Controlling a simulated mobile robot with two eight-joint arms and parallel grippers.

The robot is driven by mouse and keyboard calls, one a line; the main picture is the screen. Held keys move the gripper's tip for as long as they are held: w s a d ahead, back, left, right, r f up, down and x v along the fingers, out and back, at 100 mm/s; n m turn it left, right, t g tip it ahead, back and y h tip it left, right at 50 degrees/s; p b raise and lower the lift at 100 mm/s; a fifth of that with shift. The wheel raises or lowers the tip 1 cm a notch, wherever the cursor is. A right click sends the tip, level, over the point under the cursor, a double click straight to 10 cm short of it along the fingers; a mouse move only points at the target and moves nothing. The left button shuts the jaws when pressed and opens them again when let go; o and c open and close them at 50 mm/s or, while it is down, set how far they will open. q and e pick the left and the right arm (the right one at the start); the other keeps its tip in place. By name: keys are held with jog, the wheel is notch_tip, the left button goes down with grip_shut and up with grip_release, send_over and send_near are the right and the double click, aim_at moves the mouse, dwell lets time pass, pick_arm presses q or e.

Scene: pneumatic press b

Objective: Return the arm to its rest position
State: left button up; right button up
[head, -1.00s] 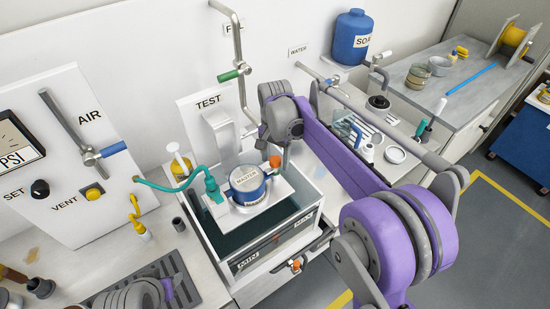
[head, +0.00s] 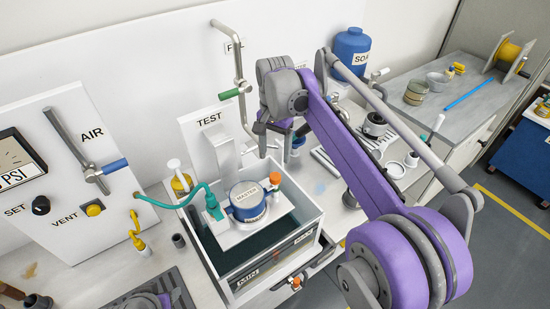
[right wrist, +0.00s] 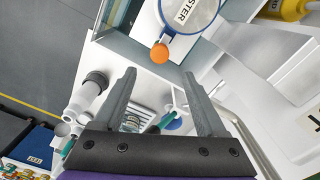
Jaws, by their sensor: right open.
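My right arm comes in from the lower right in the head view. Its gripper (head: 274,137) hangs behind and above the orange knob on the master unit, apart from it. In the right wrist view the gripper (right wrist: 162,95) has its two grey fingers wide apart with nothing between them. The blue and white master unit (head: 247,200) sits on a white plate over the water tank (head: 228,268), with a teal hose joined to it. The unit's orange knob also shows in the right wrist view (right wrist: 159,53). A bit of purple and grey at the lower left edge may be my left arm; its gripper cannot be made out.
The white test panel (head: 205,150) with a bent pipe and green-handled lever (head: 229,94) stands behind the tank. The air panel (head: 60,180) is at the left. A blue soap jug (head: 351,47), bottles and dishes stand right of the tank. Open floor lies at far right.

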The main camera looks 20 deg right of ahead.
jog(key=shift+r, duration=0.15)
dwell(0.3)
jog(key=s+d+f+n+t, duration=0.1)
jog(key=s+f+n, duration=0.3)
jog(key=s, duration=0.9)
jog(key=s+d+f+n+t, duration=0.2)
jog(key=s+f+n+t, duration=0.2)
jog(key=s+f, duration=0.5)
jog(key=s+n, duration=0.1)
jog(key=s, duration=0.2)
jog(key=shift+s+t, duration=0.3)
jog(key=shift+s, duration=0.1)
